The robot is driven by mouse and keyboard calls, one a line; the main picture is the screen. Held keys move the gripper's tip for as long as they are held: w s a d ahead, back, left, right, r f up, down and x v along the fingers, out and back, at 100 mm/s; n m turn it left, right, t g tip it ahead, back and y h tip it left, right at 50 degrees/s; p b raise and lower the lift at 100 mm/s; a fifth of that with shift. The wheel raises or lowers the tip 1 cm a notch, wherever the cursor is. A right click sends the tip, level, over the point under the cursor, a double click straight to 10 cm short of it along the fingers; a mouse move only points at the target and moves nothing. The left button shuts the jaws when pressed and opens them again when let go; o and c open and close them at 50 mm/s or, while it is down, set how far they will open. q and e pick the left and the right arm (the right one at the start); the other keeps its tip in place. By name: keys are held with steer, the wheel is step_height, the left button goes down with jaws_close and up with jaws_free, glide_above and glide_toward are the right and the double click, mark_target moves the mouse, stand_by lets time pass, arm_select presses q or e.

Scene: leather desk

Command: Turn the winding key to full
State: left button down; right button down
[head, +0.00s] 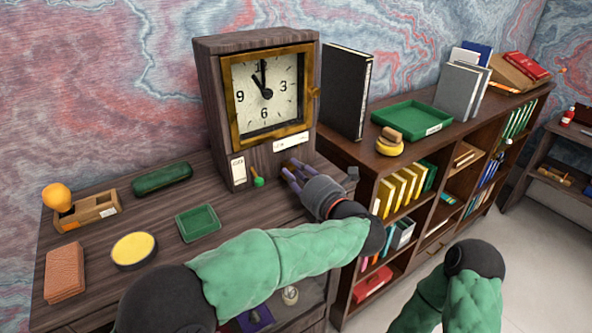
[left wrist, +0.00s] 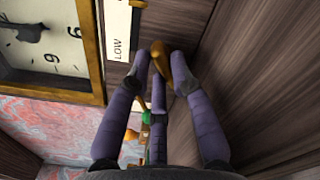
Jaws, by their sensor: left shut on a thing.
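The wooden clock (head: 210,95) stands upright at the back of the desk, its white dial (head: 280,95) in a brass frame. The brass winding key (left wrist: 158,60) shows in the left wrist view on the clock's wooden front, between purple fingers. In the head view the fingers mostly hide it. My left gripper (head: 293,174) is shut on the key, low on the clock's front. A white label (head: 291,142) sits just above it. In the left wrist view this label (left wrist: 118,45) reads LOW at one end. My right gripper is out of view.
A green-tipped lever (head: 258,181) sits left of my left gripper. A green tray (head: 198,223), a yellow-topped round tin (head: 134,250) and a dark green case (head: 162,178) lie on the desk's left. A bookshelf (head: 350,160) stands close on the right.

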arm_select(q)
steer(key=m+p, duration=0.3)
steer(key=shift+w+d+f+m+p, duration=0.1)
steer(key=shift+d+m+p, duration=0.05)
steer(key=shift+m+p, duration=1.3)
steer(key=shift+f, duration=0.1)
steer(key=c, duration=1.1)
jaws_free()
steer(key=shift+f, duration=0.1)
